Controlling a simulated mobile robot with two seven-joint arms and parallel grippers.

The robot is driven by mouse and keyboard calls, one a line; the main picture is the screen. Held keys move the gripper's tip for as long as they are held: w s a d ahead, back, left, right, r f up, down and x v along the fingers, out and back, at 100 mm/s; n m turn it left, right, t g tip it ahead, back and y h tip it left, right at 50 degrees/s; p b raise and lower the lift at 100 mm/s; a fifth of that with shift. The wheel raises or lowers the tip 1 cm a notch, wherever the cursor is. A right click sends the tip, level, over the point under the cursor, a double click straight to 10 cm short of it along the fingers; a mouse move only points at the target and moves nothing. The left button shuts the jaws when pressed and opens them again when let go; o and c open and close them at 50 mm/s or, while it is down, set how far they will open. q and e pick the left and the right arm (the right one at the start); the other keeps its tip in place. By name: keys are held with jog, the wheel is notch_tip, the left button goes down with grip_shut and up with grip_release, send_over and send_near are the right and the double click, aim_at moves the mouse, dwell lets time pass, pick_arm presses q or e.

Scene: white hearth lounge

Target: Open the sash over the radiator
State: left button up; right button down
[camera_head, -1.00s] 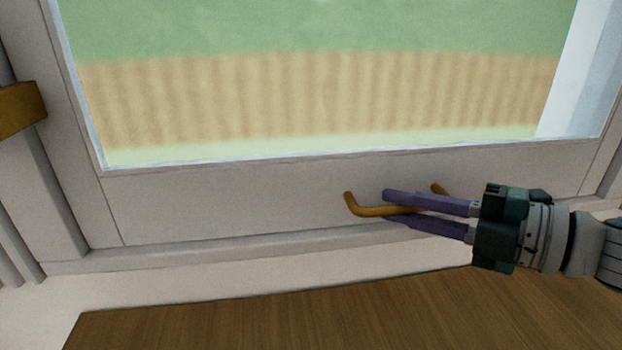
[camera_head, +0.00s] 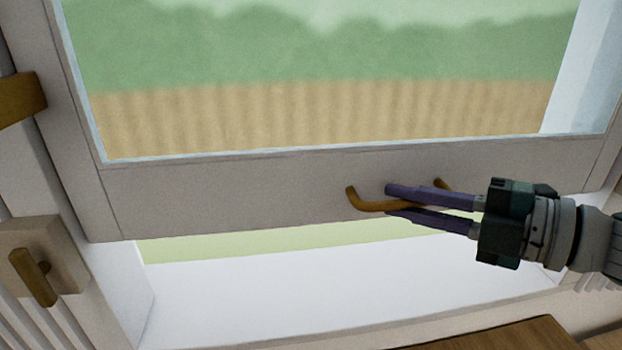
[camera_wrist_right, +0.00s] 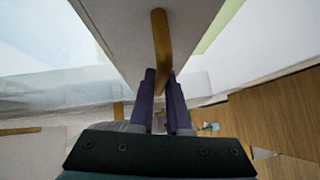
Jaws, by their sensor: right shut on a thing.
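The window sash (camera_head: 230,200) has a pale bottom rail and a large pane. Its bottom edge stands above the white sill (camera_head: 300,300), with an open gap between them. A brass bar handle (camera_head: 368,204) is fixed to the rail. My right gripper (camera_head: 388,202) comes in from the right and is shut on the handle, one purple finger above it and one below. In the right wrist view the handle (camera_wrist_right: 161,45) runs between the two fingers (camera_wrist_right: 163,95). My left gripper is not in view.
A brass fitting (camera_head: 22,98) sits on the frame at the left. Below it, a brass lever on a pale block (camera_head: 35,275) is on the wall side. A wooden surface (camera_head: 510,336) shows at the bottom right.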

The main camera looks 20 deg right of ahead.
aim_at(367, 163)
notch_tip(367, 163, up, 5)
jog(key=shift+f+p, duration=0.2)
jog(key=shift+p, duration=1.05)
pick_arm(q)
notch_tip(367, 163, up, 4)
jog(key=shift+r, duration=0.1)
pick_arm(e)
jog(key=shift+f, duration=0.1)
jog(key=c, duration=0.9)
grip_release()
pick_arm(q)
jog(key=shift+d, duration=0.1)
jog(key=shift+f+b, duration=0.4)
pick_arm(e)
jog(key=v, duration=1)
